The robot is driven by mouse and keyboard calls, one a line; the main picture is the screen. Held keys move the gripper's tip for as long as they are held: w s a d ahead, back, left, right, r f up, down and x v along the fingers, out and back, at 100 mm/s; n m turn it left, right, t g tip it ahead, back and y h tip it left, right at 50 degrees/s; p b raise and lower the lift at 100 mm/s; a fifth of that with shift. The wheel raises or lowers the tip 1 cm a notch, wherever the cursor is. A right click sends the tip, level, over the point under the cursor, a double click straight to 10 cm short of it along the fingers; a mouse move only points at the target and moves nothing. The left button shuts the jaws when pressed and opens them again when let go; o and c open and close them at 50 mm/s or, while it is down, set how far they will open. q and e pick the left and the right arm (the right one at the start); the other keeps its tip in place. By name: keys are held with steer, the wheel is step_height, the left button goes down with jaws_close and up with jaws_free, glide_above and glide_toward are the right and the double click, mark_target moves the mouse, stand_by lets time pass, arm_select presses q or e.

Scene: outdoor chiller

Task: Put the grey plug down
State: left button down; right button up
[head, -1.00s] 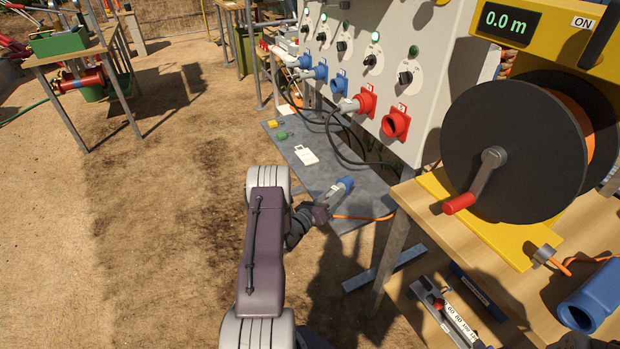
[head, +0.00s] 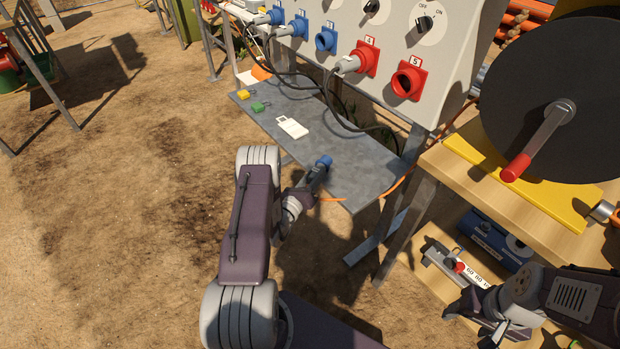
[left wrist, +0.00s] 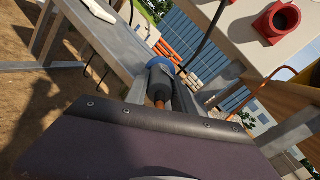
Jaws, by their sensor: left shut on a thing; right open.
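The grey plug (head: 316,172) has a blue front end and an orange cable. My left gripper (head: 307,184) is shut on it, by the front edge of the grey metal shelf (head: 355,178) under the socket panel. Its blue end points away over the shelf; I cannot tell whether it touches it. In the left wrist view the plug (left wrist: 158,82) sits between the two fingers (left wrist: 160,98), with the shelf (left wrist: 105,42) at upper left. My right gripper (head: 482,325) is open and empty at lower right, by the wooden bench.
On the shelf lie a white tag (head: 292,127), a green padlock (head: 259,107) and a yellow one (head: 243,94). Black cables hang behind them. Red socket 5 (head: 407,81) is empty. The cable reel (head: 545,110) stands on the bench at right. The shelf's front right part is bare.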

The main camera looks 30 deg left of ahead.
arm_select(q)
steer(key=shift+s+d+r, duration=0.1)
steer(key=shift+d, duration=0.35)
steer(key=c, duration=1.3)
jaws_free()
steer(key=shift+a+f, duration=0.1)
steer(key=shift+f, duration=0.1)
steer(key=shift+c, duration=0.2)
steer(key=shift+a, duration=0.1)
arm_select(e)
steer(key=shift+d+f, duration=0.1)
steer(key=shift+d, duration=0.3)
